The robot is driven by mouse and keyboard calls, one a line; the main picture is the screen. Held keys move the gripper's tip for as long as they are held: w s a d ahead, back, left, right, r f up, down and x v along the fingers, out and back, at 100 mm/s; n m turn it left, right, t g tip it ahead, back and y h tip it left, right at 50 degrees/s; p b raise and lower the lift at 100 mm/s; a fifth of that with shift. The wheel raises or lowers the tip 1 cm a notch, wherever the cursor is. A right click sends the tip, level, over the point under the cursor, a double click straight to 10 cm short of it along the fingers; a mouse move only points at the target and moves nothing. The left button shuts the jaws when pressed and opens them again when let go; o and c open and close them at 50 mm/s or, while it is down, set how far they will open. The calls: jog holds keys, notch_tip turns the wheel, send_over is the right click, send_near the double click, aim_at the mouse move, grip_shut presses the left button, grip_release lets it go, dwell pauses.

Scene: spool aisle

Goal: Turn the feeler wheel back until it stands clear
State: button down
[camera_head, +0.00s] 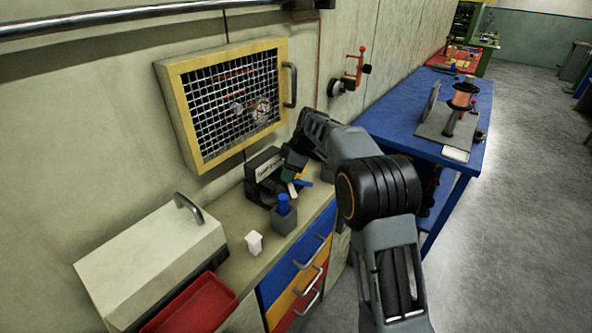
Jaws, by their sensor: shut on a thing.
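A black unit (263,170) with a pale label stands on the counter against the wall. The jaws are small and dark here, so the exact grip point is hard to tell. My arm hides part of the wheel's right side.
A grey holder with a blue-topped item (284,213) and a white cup (254,243) stand close in front. A yellow-framed mesh guard (176,105) hangs above. A lidded box (150,250) and red tray (190,306) are left. A blue table (388,112) stands right.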

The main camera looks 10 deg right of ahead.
dwell(0.3)
jog(key=c, duration=0.7)
grip_release()
jog(key=shift+c, duration=0.2)
jog(key=v, duration=1.3)
jog(key=shift+d+r, duration=0.2)
jog(key=shift+r, duration=0.2)
